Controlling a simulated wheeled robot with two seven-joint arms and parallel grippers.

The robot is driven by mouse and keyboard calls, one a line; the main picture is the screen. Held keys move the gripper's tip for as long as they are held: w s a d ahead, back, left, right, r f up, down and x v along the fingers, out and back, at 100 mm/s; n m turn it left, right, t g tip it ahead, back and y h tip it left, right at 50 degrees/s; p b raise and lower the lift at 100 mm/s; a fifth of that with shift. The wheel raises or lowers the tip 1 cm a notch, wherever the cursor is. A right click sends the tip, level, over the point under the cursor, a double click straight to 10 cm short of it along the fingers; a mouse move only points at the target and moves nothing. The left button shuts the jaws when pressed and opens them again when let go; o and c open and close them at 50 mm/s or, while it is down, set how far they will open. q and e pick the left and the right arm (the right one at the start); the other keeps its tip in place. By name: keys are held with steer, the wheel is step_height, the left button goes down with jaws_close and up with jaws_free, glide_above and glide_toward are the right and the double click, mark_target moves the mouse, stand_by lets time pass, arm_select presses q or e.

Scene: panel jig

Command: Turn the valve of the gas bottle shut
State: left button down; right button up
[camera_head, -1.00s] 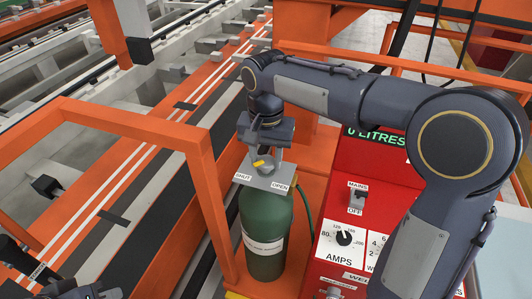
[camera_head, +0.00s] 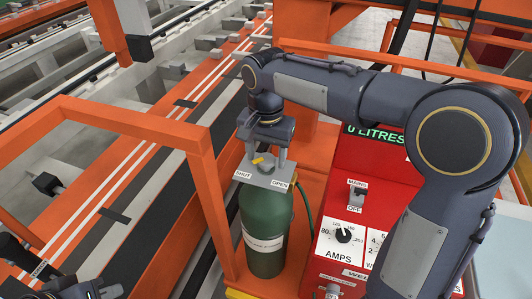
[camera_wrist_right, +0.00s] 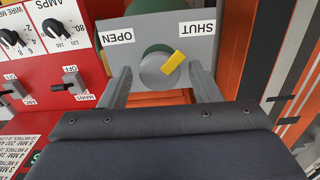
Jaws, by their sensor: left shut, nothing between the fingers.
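The green gas bottle (camera_head: 264,230) stands upright, with a grey plate (camera_head: 266,180) marked SHUT and OPEN on top. Its grey valve knob (camera_wrist_right: 158,68) has a yellow pointer (camera_wrist_right: 173,62) lying on the SHUT side, not straight at the word. My right gripper (camera_head: 266,158) is over the knob from above; in the wrist view its open fingers (camera_wrist_right: 160,88) stand on either side of the knob, with gaps visible. My left gripper (camera_head: 100,292) is only partly in view at the bottom left edge, shut and away from the bottle.
A red welding panel (camera_head: 335,270) with dials and a mains switch stands close right of the bottle. An orange frame (camera_head: 205,180) rises close left. A green hose (camera_head: 309,205) runs beside the bottle. Conveyor rails lie beyond the frame.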

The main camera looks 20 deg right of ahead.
mark_target(266, 159)
step_height(266, 159, up, 8)
steer(key=shift+f, duration=0.1)
stand_by(0.6)
steer(key=s+d+f+n+t+y, duration=0.2)
steer(key=s+d+f+y, duration=0.1)
steer(key=s+d, duration=0.6)
steer(key=s+f+n+t, duration=0.1)
steer(key=s+f, duration=0.2)
steer(key=s, duration=0.1)
steer(key=s+a+f+n+t, duration=0.1)
steer(key=s+f, duration=0.1)
steer(key=s, duration=0.2)
steer(key=s+f+n+t, duration=0.1)
steer(key=s+f, duration=0.2)
steer(key=s, duration=0.1)
steer(key=shift+s+a+f+t+y, duration=0.2)
steer(key=shift+s+f+t+y, duration=0.1)
steer(key=shift+s+y, duration=0.1)
